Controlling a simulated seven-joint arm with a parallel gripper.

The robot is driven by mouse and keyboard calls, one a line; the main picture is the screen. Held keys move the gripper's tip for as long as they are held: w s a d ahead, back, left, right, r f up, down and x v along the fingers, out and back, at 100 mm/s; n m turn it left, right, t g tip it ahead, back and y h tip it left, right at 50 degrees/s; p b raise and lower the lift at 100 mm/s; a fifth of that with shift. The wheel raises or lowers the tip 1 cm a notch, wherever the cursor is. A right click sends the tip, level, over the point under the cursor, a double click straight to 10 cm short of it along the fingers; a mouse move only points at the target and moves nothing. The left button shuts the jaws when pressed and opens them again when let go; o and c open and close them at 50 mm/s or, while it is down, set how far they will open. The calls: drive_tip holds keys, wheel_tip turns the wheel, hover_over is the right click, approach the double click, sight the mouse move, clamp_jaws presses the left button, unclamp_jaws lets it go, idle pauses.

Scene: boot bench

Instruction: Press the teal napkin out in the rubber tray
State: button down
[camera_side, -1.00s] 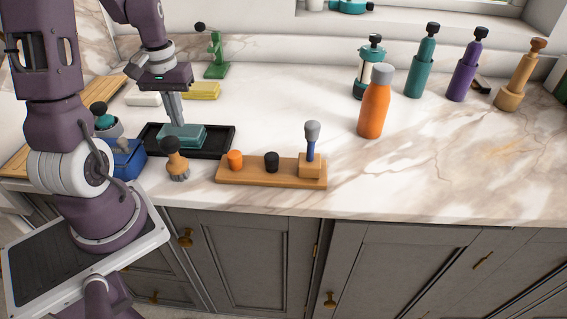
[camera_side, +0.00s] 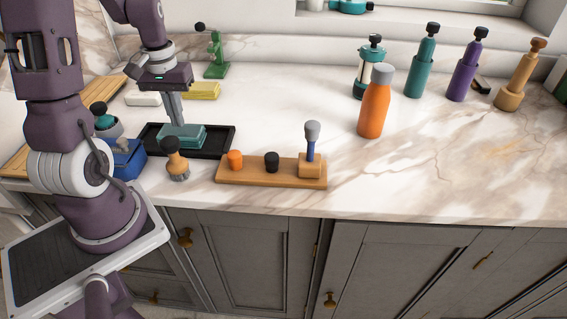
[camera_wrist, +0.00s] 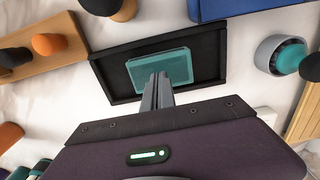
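The teal napkin (camera_side: 183,137) is a folded stack lying in the black rubber tray (camera_side: 222,143). In the wrist view the fingers (camera_wrist: 159,80) are side by side with no clear gap and reach the napkin's near edge. I see nothing between them. The tips' exact contact is hard to judge.
A blue box (camera_side: 128,160) and a wooden-handled brush (camera_side: 174,160) stand just in front of the tray. A wooden board with pegs (camera_side: 240,176) lies to its right. Yellow cloths (camera_side: 203,91) and a white block (camera_side: 143,98) lie behind. The counter's middle is clear.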

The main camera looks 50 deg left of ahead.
sight(181, 131)
drive_tip(key=shift+f, duration=0.9)
idle(1.6)
idle(4.2)
wheel_tip(181, 131, up, 8)
idle(0.6)
drive_tip(key=shift+r, duration=0.1)
